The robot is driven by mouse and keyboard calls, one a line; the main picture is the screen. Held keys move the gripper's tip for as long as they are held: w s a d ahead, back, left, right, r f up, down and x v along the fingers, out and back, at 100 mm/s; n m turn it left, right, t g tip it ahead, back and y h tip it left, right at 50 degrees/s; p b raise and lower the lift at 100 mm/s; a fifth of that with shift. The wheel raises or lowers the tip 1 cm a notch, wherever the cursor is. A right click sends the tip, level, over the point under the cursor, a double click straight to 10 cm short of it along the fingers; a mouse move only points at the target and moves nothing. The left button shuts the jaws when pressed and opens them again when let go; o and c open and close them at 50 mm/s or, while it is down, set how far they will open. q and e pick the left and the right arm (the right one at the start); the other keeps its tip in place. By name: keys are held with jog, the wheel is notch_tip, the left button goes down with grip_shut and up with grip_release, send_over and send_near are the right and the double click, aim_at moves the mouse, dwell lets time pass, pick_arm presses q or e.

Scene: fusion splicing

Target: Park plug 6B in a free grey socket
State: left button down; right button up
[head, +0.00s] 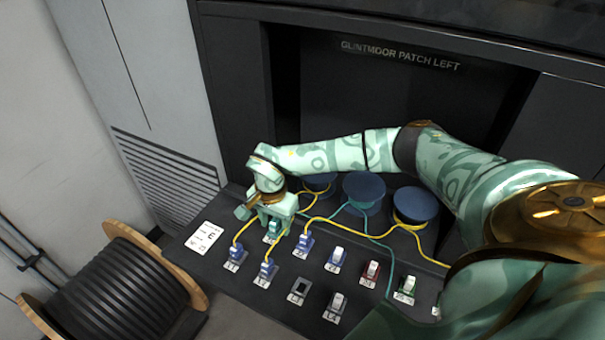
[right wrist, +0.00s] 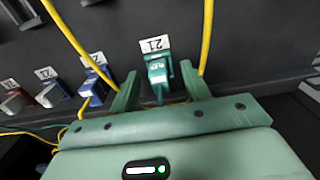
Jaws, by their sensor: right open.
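My right gripper (head: 270,216) is over the back left of the sloping patch panel, fingers open. In the right wrist view the gripper (right wrist: 160,72) has one finger on each side of a teal plug (right wrist: 157,68), which sits in a socket labelled what looks like 21. In the head view this plug (head: 272,238) shows just below the gripper. I cannot read 6B on any plug. An empty grey socket (head: 299,290) is in the front row. A grey socket with a pale top (head: 336,305) is right of it. My left gripper is not in view.
Blue plugs with yellow cables (head: 236,254) (head: 267,270) (head: 304,243) stand close to the gripper. Blue (head: 336,260), red (head: 371,272) and green (head: 405,287) sockets lie to the right. Yellow and teal cables run from blue round spools (head: 364,189) behind. A cable drum (head: 110,280) stands left.

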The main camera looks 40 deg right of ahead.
aim_at(274, 221)
grip_shut()
jog(key=shift+r, duration=0.1)
jog(key=shift+r+p, duration=2.7)
jog(key=shift+r, duration=0.2)
